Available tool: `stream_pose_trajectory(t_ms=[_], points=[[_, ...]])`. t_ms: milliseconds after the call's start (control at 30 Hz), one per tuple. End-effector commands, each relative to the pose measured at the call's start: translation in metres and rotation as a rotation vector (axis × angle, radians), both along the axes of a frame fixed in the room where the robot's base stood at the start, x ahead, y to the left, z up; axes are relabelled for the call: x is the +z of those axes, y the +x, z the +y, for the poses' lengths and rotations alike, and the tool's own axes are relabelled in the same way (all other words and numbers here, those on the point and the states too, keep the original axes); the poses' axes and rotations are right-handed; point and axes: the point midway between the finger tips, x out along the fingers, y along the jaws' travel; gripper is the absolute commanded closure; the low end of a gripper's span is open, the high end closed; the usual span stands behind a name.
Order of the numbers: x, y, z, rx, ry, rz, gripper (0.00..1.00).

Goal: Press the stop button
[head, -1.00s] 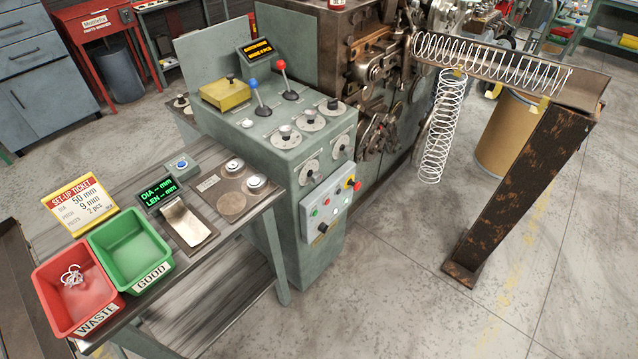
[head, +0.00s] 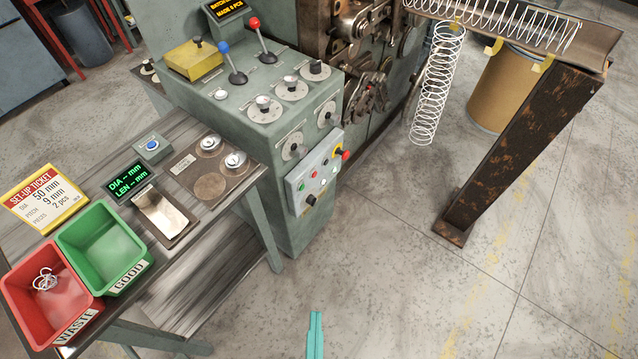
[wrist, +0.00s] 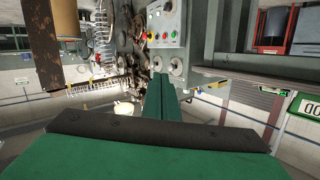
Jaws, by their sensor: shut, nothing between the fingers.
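A grey control panel (head: 300,186) is on the front side of the green machine cabinet, with several small coloured buttons and a black knob. A red mushroom button (head: 345,155) on a yellow base sticks out at its upper right corner. A smaller red button (head: 324,161) is on the panel face. I cannot read which is labelled stop. My gripper (head: 315,320) shows teal fingers, shut and empty, at the bottom, apart from the panel. In the wrist view the shut fingers (wrist: 166,85) point towards the cabinet, and the panel (wrist: 180,12) appears upside down beyond them.
A side table on the left holds a red waste bin (head: 75,300), a green good bin (head: 100,245) and a set-up ticket (head: 45,197). A rusty stand (head: 510,150) with a spring chute is on the right. Clear floor lies between stand and cabinet.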

Motion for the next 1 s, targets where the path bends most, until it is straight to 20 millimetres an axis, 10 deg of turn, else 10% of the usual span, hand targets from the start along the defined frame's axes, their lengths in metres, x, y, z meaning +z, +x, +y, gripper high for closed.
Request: stream_pose_trajectory(t_ms=[1000], points=[[-0.106, 0.310, 0.017, -0.406, 1.333, -0.397, 1.00]])
